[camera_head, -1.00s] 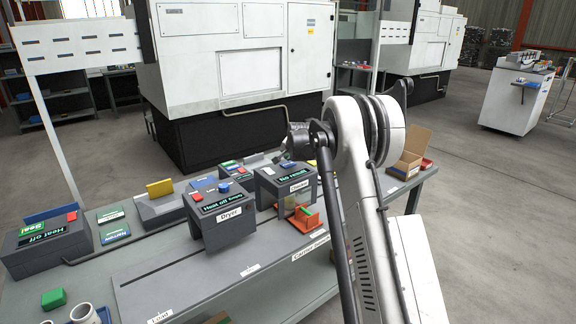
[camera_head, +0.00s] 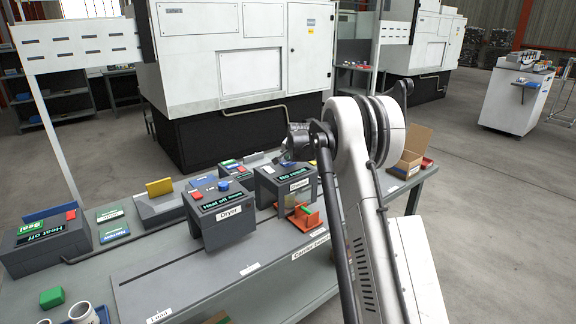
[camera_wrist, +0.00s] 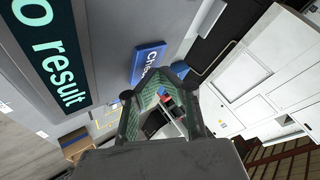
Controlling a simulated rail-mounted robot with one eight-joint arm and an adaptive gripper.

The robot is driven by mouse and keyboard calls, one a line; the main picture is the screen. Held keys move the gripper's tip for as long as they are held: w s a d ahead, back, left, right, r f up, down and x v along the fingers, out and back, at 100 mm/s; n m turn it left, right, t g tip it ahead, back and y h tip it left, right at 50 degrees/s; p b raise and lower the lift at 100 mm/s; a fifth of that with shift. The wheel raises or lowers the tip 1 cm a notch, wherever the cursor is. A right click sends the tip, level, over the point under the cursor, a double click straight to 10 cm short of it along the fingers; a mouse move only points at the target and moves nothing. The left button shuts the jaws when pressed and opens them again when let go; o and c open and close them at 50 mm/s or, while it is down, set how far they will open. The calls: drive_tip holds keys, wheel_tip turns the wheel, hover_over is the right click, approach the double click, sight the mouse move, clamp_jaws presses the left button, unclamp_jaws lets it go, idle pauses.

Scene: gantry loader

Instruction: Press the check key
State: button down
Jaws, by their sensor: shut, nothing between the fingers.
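The check key (camera_wrist: 148,62) is a blue block with white lettering, partly cut off by my fingertip, in the wrist view. It sits on the grey checker box (camera_wrist: 100,20) beside a dark display reading "No result" (camera_wrist: 45,55). My gripper (camera_wrist: 166,72) is shut and empty, its tips close beside the key's edge; I cannot tell whether they touch it. In the head view the checker (camera_head: 287,190) stands on the bench, and my gripper (camera_head: 286,156) is just above its back edge. The key is not clear there.
The dryer box (camera_head: 222,213) with red and blue keys stands left of the checker. An orange fixture (camera_head: 304,217) stands at the checker's front. An open cardboard box (camera_head: 408,155) is at the bench's right end. A large white machine (camera_head: 240,60) stands behind.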

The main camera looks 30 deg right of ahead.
sight(288, 163)
drive_tip(key=shift+f+b, duration=0.35)
idle(0.7)
idle(0.4)
drive_tip(key=shift+r, duration=0.8)
drive_tip(key=shift+r+p, duration=1.1)
drive_tip(key=shift+r, duration=1.4)
